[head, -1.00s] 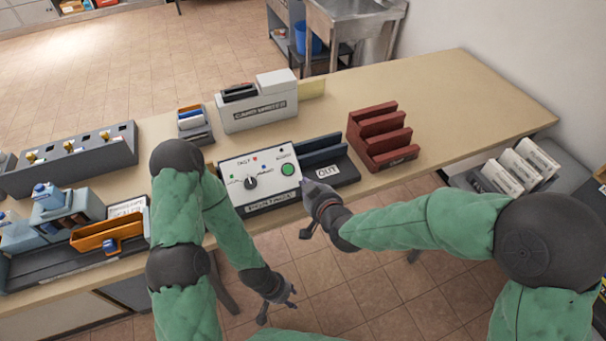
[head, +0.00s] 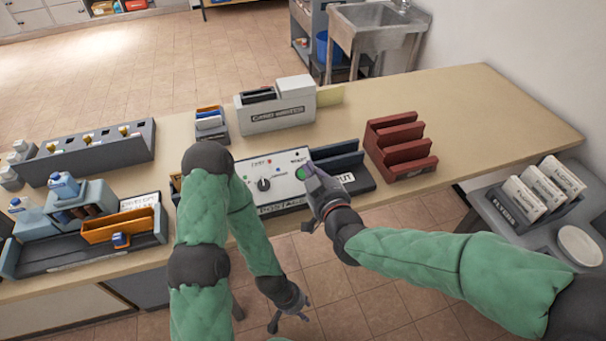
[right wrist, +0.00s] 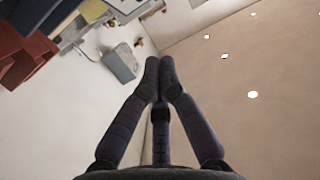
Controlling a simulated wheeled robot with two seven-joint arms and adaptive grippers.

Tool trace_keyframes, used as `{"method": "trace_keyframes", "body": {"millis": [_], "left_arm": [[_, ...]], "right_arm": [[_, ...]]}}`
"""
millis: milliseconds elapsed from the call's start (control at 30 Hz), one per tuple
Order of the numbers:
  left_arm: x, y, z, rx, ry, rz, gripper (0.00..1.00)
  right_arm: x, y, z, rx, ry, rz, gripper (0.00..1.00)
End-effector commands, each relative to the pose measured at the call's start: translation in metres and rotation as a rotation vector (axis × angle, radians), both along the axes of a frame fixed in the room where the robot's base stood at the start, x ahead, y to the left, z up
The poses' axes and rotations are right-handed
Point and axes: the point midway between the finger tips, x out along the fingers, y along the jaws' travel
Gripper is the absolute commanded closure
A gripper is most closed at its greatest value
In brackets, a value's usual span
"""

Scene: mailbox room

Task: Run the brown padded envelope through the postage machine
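The postage machine (head: 275,192), a white panel with a dark knob, small lights and a green button (head: 301,174), stands at the table's front edge. My right gripper (head: 311,172) is at the panel's right end, its tips over or beside the green button; I cannot tell whether they touch. In the right wrist view its fingers (right wrist: 160,68) are together with nothing between them. My left gripper (head: 290,318) hangs low in front of the table, its fingers spread and empty. A dark OUT tray (head: 362,184) adjoins the machine's right side. I cannot make out the brown padded envelope.
A grey-white boxy machine (head: 278,105) stands behind, with a small sorter (head: 211,125) at its left. A red rack (head: 402,148) stands right of the OUT tray. An orange tray (head: 118,226) and bottles lie left. The table's right end is clear.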

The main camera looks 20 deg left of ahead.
Motion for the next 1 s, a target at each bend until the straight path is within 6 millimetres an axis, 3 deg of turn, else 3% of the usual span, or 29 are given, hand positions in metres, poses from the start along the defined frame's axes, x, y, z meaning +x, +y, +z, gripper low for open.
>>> {"method": "trace_keyframes", "body": {"millis": [500, 1000], "left_arm": [[0.0, 0.0, -0.042, 0.0, 0.0, 0.0, 0.6], [0.0, 0.0, -0.052, 0.0, 0.0, 0.0, 0.6]], "right_arm": [[0.029, 0.019, -0.056, 0.001, 0.002, 0.0, 1.0], [0.037, 0.025, -0.066, -0.001, 0.001, 0.0, 1.0]]}}
